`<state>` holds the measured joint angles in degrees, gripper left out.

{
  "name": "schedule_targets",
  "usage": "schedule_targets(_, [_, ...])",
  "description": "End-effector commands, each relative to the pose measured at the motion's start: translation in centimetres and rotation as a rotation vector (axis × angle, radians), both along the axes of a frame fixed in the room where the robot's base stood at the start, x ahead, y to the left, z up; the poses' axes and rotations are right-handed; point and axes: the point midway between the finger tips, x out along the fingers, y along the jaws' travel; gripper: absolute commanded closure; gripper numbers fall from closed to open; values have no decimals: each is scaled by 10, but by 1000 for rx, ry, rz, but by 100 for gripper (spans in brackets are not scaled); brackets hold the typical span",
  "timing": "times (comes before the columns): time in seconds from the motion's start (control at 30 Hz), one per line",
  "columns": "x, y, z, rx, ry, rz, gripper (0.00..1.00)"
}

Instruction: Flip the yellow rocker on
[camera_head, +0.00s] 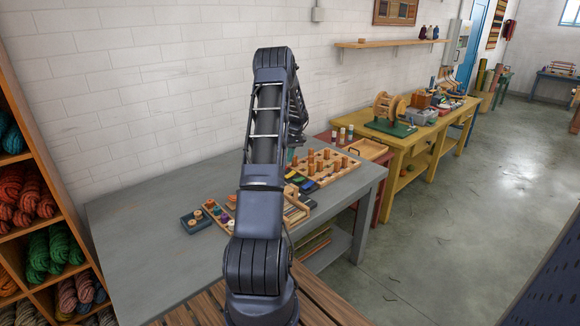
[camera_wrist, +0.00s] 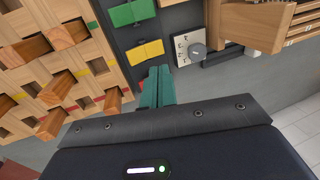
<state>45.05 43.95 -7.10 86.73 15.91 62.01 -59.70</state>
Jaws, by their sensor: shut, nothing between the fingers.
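The yellow rocker (camera_wrist: 145,52) sits on a dark grey panel in the wrist view, with a seam across its middle. I cannot tell which half is pressed down. A green rocker (camera_wrist: 132,12) lies above it on the same panel. My gripper (camera_wrist: 157,72) shows as teal fingers, shut with nothing between them. Its tips are just below and slightly right of the yellow rocker; I cannot tell whether they touch. In the head view my arm hides much of the panel.
A wooden peg board (camera_wrist: 40,75) with several raised pegs stands close on the left. A pale plate with a round knob (camera_wrist: 196,50) is to the right, with a wooden box (camera_wrist: 250,22) beyond it. The grey table (camera_head: 140,240) is clear at the left.

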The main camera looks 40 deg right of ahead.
Motion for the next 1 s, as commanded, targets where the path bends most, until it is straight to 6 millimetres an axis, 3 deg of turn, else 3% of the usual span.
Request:
schedule_targets(0.2, [0, 0, 41, -1, -2, -1, 100])
schedule_targets(0.4, [0, 0, 62, -1, -1, 0, 100])
schedule_targets(1.0, [0, 0, 67, 0, 0, 0, 100])
